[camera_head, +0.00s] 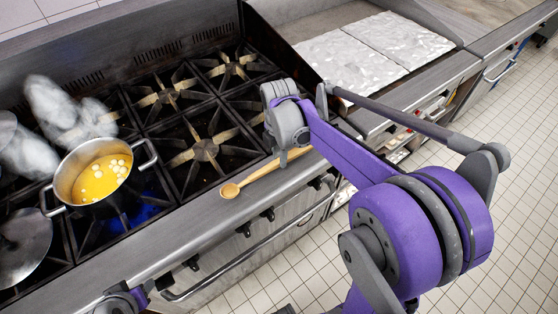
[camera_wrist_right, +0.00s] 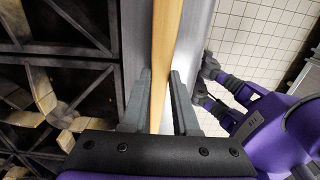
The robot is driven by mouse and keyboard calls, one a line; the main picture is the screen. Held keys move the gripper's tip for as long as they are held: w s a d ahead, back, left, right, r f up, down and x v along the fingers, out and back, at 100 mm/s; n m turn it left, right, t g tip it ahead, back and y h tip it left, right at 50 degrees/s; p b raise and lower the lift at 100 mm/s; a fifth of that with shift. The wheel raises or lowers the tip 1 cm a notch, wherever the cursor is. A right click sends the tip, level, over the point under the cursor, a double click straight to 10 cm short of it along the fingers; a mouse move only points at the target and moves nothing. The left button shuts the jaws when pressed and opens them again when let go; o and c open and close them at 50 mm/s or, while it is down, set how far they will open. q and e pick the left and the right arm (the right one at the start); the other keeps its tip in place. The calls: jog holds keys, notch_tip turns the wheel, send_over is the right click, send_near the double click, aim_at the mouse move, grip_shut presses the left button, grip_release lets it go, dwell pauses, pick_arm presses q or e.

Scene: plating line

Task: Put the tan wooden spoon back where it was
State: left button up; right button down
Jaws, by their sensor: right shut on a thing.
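The tan wooden spoon (camera_head: 262,173) is over the steel front ledge of the stove, its bowl end pointing left and its handle running up to my right gripper (camera_head: 291,158). My right gripper is shut on the spoon's handle. In the right wrist view the handle (camera_wrist_right: 165,50) runs between the two grey fingers (camera_wrist_right: 160,100). I cannot tell whether the spoon touches the ledge or hangs just above it. Part of my left arm's end (camera_head: 125,299) shows at the bottom left of the head view, cut off by the edge; its fingers are unclear.
A steaming pot (camera_head: 75,185) of yellow liquid with pale balls stands over a blue flame at the left. A round metal lid or pan (camera_head: 24,240) is near it. Black burner grates (camera_head: 205,150) lie behind the ledge (camera_head: 180,229). A griddle with white slabs (camera_head: 385,48) is at the right.

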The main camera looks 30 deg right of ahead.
jog(key=shift+f, duration=1.1)
jog(key=shift+f, duration=0.15)
jog(key=c, duration=0.7)
grip_release()
notch_tip(320, 180, up, 11)
jog(key=s+a+f+m+t, duration=0.2)
jog(key=s+a+m, duration=0.1)
jog(key=m, duration=0.3)
jog(key=s+a+f+m+t, duration=0.2)
jog(key=s+a+f+m, duration=0.1)
jog(key=s+m, duration=0.3)
jog(key=s+a+f+m+t, duration=0.1)
jog(key=s+a+f+m, duration=0.1)
jog(key=s+m, duration=0.3)
jog(key=shift+s+a+f+m+t+p, duration=0.1)
jog(key=shift+a+f+m+t+p, duration=0.3)
jog(key=shift+a+m, duration=0.5)
